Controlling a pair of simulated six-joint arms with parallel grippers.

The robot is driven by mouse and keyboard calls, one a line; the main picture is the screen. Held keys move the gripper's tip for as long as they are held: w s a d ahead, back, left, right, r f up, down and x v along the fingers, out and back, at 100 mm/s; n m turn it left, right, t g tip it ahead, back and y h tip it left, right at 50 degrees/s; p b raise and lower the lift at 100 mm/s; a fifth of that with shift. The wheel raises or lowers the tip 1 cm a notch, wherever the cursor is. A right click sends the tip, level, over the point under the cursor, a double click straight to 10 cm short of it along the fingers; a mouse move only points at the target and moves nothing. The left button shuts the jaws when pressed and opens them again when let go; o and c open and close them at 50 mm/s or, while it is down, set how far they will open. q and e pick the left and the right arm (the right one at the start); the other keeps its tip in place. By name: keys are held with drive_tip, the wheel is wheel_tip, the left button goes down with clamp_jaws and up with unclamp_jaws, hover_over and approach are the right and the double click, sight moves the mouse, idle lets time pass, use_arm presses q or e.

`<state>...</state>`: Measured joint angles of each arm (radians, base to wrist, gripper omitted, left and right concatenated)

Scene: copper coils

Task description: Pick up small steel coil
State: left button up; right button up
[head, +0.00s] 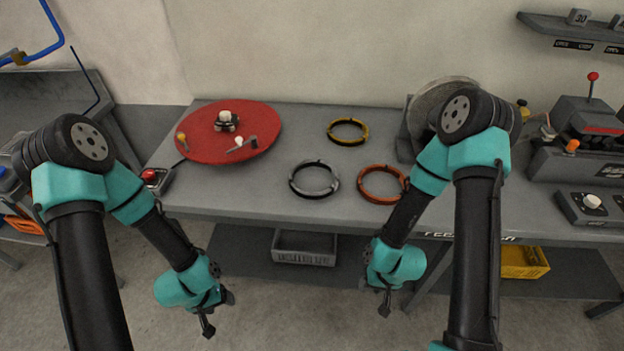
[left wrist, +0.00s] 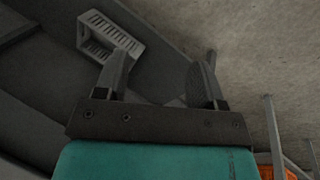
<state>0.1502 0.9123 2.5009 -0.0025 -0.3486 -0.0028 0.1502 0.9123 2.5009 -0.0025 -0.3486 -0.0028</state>
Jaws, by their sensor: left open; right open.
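The small steel coil is a silver-grey ring (head: 333,187) with dark bands, lying flat on the grey workbench (head: 240,195) near its front edge. My left gripper (head: 212,318) hangs in front of the bench, below the tabletop, left of the coil. In the left wrist view its two fingers (left wrist: 160,82) are apart with nothing between them. My right gripper (head: 378,300) also hangs in front of the bench, below the tabletop and right of the coil; it is open, and nothing shows in it. The coil is not visible in the left wrist view.
A copper-orange coil (head: 362,193) lies right of the steel one; a yellow coil (head: 347,142) lies behind. A red round plate (head: 262,125) is at the left. A grey crate (head: 305,258) and yellow crate (head: 525,273) are on the lower shelf. Bench machinery (head: 585,165) stands right.

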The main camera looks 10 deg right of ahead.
use_arm(q)
drive_tip(key=shift+c, duration=0.4)
drive_tip(key=shift+c, duration=1.4)
drive_tip(key=shift+w+a, duration=0.1)
